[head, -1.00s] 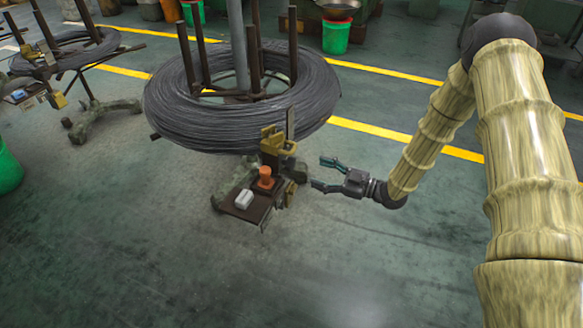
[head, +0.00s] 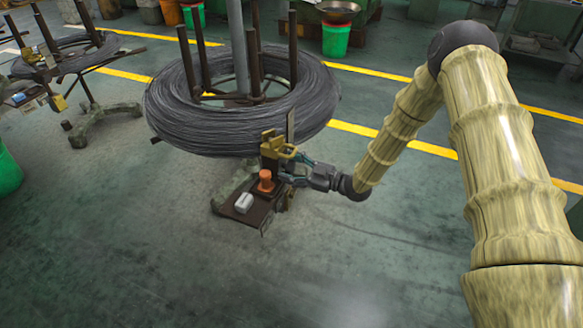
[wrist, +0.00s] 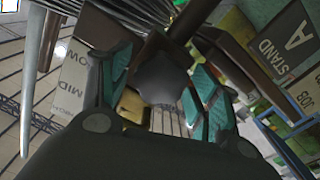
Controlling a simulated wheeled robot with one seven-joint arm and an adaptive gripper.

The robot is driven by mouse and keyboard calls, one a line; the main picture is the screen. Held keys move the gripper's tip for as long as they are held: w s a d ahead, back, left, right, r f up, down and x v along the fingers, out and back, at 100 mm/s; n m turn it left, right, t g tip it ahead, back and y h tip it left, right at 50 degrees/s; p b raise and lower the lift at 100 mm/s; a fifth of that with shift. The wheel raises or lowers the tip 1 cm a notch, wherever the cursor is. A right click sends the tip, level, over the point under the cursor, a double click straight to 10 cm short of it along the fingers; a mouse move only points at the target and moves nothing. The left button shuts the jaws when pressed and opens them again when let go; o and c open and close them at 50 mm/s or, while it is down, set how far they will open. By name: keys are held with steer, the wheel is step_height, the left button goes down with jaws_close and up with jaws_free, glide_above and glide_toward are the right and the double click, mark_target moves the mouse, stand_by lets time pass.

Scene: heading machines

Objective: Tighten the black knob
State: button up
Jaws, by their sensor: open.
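The black knob (wrist: 162,82) shows as a dark grey rounded shape in the wrist view, between the two teal-padded fingers of my gripper (wrist: 160,72). The fingers stand apart on either side of it; I cannot tell whether they touch it. In the head view my gripper (head: 291,169) is at the right side of the small fixture under the wire coil, close to the yellow bracket (head: 274,146). I cannot make out the knob in the head view.
The large wire coil (head: 230,125) on its posts overhangs the fixture. An orange knob (head: 265,181) and a white block (head: 244,203) sit on the fixture's brown plate just left of my gripper. The floor in front is clear.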

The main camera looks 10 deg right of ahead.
steer(key=c, duration=1)
steer(key=m, duration=0.5)
steer(key=shift+m+p, duration=0.3)
steer(key=shift+p, duration=0.1)
steer(key=m, duration=0.5)
steer(key=shift+w+d+p, duration=0.1)
steer(key=shift+p, duration=0.25)
steer(key=m, duration=0.6)
steer(key=shift+f+p, duration=0.15)
steer(key=shift+p, duration=0.15)
steer(key=m, duration=0.5)
steer(key=shift+f, duration=0.15)
